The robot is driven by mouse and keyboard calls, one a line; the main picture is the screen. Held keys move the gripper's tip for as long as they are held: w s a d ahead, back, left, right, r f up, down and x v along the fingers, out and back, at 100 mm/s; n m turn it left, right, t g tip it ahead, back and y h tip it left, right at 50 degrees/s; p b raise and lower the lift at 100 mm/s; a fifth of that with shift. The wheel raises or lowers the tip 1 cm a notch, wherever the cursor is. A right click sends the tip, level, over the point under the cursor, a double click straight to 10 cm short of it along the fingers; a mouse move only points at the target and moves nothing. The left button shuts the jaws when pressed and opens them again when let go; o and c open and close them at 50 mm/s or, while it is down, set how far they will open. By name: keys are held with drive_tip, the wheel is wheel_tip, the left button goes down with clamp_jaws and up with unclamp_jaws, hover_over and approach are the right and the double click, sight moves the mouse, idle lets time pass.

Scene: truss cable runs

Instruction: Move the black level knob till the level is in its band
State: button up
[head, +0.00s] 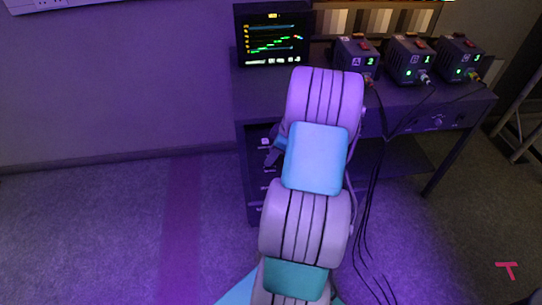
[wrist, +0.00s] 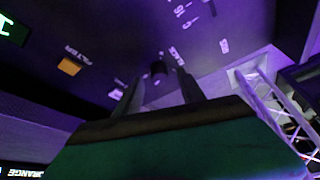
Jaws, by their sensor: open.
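The black level knob (wrist: 158,68) shows in the wrist view on a dark panel, beside a label that reads BLACK. My gripper (wrist: 160,77) is open, with one finger to each side of the knob in the picture. I cannot tell whether the fingers touch it or how far they reach around it. In the head view my arm covers the knob and most of the gripper. The monitor (head: 272,40) at the back left of the desk shows a stepped green trace with coloured lines; its band is too small to read.
An orange button (wrist: 69,66) sits on the panel left of the knob, near a FILTER label. Three boxes with red switches, A (head: 357,56), B (head: 411,62) and another (head: 458,60), stand on the desk (head: 462,106). Dark cables hang right of my arm. Floor at left is clear.

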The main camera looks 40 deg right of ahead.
drive_tip(key=shift+w+a+f, duration=0.1)
drive_tip(key=shift+w+f, duration=0.15)
drive_tip(key=shift+f, duration=0.45)
drive_tip(key=shift+c, duration=0.4)
clamp_jaws()
